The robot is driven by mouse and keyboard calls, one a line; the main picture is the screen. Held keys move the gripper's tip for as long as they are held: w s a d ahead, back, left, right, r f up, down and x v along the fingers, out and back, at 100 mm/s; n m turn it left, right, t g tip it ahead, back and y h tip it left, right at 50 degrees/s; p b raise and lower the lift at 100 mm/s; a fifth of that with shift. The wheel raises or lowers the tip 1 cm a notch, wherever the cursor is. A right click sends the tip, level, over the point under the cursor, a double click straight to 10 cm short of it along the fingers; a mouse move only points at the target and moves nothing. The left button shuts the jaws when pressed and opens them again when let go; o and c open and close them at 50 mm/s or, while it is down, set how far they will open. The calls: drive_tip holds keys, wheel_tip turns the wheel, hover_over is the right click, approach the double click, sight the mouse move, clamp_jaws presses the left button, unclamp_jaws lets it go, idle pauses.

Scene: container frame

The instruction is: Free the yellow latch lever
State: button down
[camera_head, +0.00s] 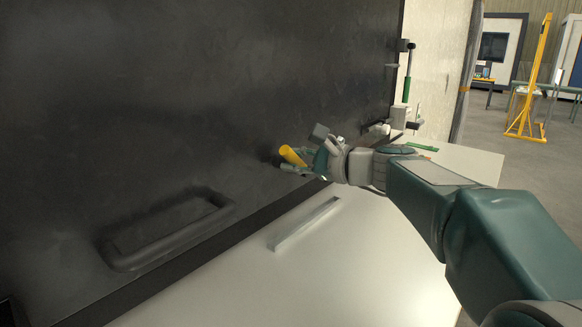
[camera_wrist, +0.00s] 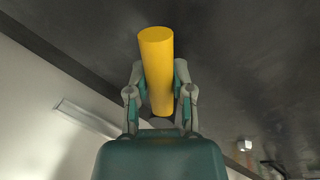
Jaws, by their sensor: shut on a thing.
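The yellow latch lever (camera_head: 293,156) sticks out from the dark panel in the head view, and its cylinder shows large in the wrist view (camera_wrist: 157,65). My gripper (camera_head: 300,164) is at the lever, with one finger on each side of it. In the wrist view my gripper (camera_wrist: 160,88) has its fingers closed around the lever's shaft. The lever's free end rises past the fingertips. Where the lever joins the panel is hidden behind my gripper.
The dark panel (camera_head: 200,90) fills the left, with a black handle (camera_head: 170,232) low on it. A white surface (camera_head: 370,265) below carries a light bar (camera_head: 305,223). A green-handled tool (camera_head: 407,88) stands at the panel's far edge. A yellow stand (camera_head: 530,90) is far right.

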drive_tip(key=m, duration=0.2)
drive_tip(key=w+d+m+y, duration=0.1)
drive_tip(key=m, duration=0.1)
drive_tip(key=shift+w+d+r, duration=0.1)
drive_tip(key=shift+r, duration=0.3)
drive_tip(key=shift+w+d+r+m+y, duration=0.1)
drive_tip(key=shift+w+d+m+y, duration=0.2)
drive_tip(key=shift+m, duration=0.75)
drive_tip(key=shift+w+d+r+m+y, duration=0.1)
drive_tip(key=shift+w+d+m+y, duration=0.2)
drive_tip(key=shift+m, duration=0.75)
drive_tip(key=shift+c, duration=2.4)
unclamp_jaws()
drive_tip(key=shift+w, duration=0.1)
drive_tip(key=shift+d, duration=0.1)
drive_tip(key=v, duration=1.2)
